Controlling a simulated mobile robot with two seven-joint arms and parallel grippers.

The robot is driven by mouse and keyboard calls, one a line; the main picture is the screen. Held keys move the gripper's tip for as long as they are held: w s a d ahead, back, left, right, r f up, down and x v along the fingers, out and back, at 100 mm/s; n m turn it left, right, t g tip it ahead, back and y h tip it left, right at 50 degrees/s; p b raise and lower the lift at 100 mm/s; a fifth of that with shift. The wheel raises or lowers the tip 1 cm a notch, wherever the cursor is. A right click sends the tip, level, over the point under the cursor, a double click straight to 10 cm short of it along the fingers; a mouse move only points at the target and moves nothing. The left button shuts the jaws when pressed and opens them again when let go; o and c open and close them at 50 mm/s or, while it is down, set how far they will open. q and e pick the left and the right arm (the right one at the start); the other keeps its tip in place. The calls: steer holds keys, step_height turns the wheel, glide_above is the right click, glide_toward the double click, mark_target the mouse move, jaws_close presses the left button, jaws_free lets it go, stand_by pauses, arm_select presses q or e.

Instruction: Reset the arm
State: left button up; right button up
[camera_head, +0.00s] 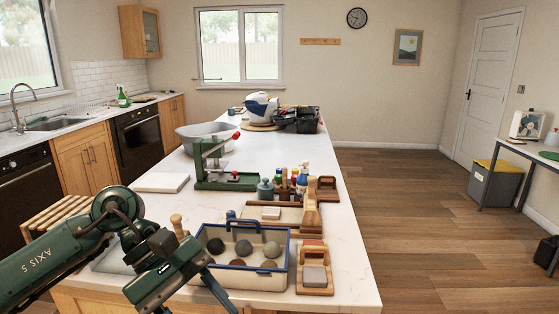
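My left arm, green and dark, comes in from the left over the near left corner of the white counter (340,245). My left gripper (192,297) points down at the counter's near edge, left of a cream tray with a blue rim (262,279). Its two dark fingers look spread apart, with nothing visible between them. The fingertips are close to the bottom edge of the picture. A wooden knob-ended handle (177,224) shows just behind the gripper; its lower part is hidden. My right gripper is not in view.
The tray holds several round grey and brown lumps. A wooden block tool (314,279) lies to its right. Behind stand a green press (212,165), small bottles (302,180), a grey basin (205,133) and a black crate (307,120). Open floor lies right of the counter.

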arm_select(q)
steer(key=s+d+r+n+h, duration=0.2)
steer(key=d+r+n+h, duration=0.1)
steer(key=d+n+h, duration=0.85)
steer(key=w+a+f+m+t+y, duration=0.25)
steer(key=f+m+t, duration=0.35)
steer(key=m, duration=0.5)
steer(key=w+a+f+m+t+y, duration=0.1)
steer(key=a+f+m+t+y, duration=0.3)
steer(key=m+t, duration=0.6)
steer(key=w+a+f+m+t+y, duration=0.25)
steer(key=f+m+t, duration=0.25)
steer(key=m, duration=0.8)
steer(key=s+a+f+n+g+y, duration=0.3)
steer(key=s+f+n, duration=0.3)
steer(key=f, duration=0.3)
steer(key=s+a+f+n+g+y, duration=0.3)
steer(key=s+f+n, duration=0.3)
steer(key=f, duration=0.2)
steer(key=shift+s+a+f+g+y, duration=0.25)
steer(key=shift+s+f+g+y, duration=0.15)
steer(key=shift+g, duration=0.2)
